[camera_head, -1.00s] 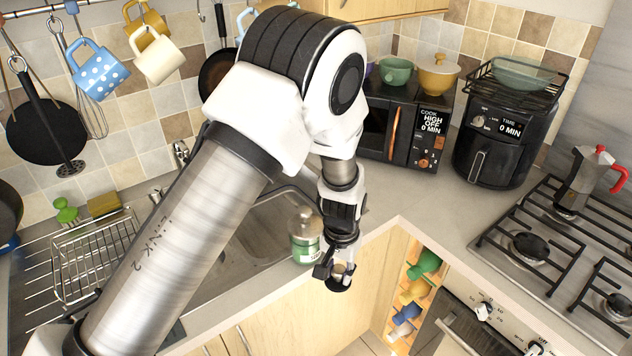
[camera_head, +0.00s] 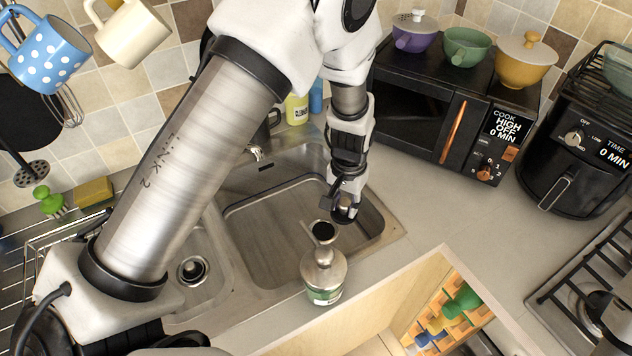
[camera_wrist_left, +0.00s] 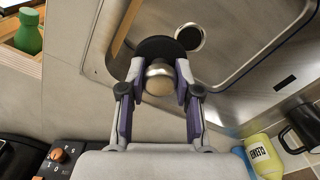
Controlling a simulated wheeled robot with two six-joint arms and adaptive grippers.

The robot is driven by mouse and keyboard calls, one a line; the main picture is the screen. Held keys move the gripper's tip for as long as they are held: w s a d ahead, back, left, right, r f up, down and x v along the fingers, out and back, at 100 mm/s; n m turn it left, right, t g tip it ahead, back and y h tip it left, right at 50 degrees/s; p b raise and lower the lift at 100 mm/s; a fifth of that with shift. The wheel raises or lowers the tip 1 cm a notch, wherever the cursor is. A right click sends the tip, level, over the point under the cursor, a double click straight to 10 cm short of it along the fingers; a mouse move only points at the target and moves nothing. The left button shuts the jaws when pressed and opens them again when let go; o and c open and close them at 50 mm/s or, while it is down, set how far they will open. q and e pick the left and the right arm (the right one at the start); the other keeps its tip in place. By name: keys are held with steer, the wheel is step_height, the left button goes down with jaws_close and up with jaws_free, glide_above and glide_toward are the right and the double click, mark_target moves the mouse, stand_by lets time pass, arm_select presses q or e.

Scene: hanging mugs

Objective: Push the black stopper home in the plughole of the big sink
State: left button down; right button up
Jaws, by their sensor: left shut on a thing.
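My left gripper (camera_head: 345,208) is over the right part of the big sink (camera_head: 270,235). In the left wrist view its fingers (camera_wrist_left: 160,85) are shut on the silver knob of the black stopper (camera_wrist_left: 150,47). The stopper's black disc lies beyond the knob, apart from the plughole. The plughole (camera_wrist_left: 190,37) shows as a dark round hole with a metal ring, just beside the disc in that view. In the head view the plughole (camera_head: 323,231) is just left of and below the gripper. My right gripper is not in view.
A microwave (camera_head: 440,115) stands behind right. The counter (camera_head: 430,215) right of the sink is clear.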

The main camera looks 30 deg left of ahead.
mark_target(342, 211)
arm_select(q)
steer(key=f, duration=0.1)
steer(key=f+b, duration=0.2)
steer(key=shift+w+a, duration=0.2)
steer(key=shift+w, duration=0.05)
steer(key=shift+w+a+f+n+b, duration=0.1)
steer(key=shift+w+f+n+b, duration=0.1)
steer(key=shift+f+n+b, duration=0.35)
steer(key=shift+w+a+f+n+b, duration=0.1)
steer(key=shift+w+f+n+b, duration=0.1)
steer(key=shift+f+n+b, duration=0.35)
steer(key=w+a+f+n+b, duration=0.4)
steer(key=w+a+f+n, duration=0.15)
steer(key=a+f, duration=0.2)
steer(key=shift+n, duration=0.35)
steer(key=f+b, duration=0.1)
steer(key=f, duration=0.1)
steer(key=f+b, duration=0.2)
steer(key=f, duration=0.1)
steer(key=f+b, duration=0.1)
steer(key=f, duration=0.2)
steer(key=shift+s+b, duration=0.25)
steer(key=shift+b, duration=0.05)
steer(key=shift+f, duration=0.15)
steer(key=shift+p, duration=0.5)
steer(key=shift+f+b, duration=0.65)
steer(key=shift+f, duration=0.4)
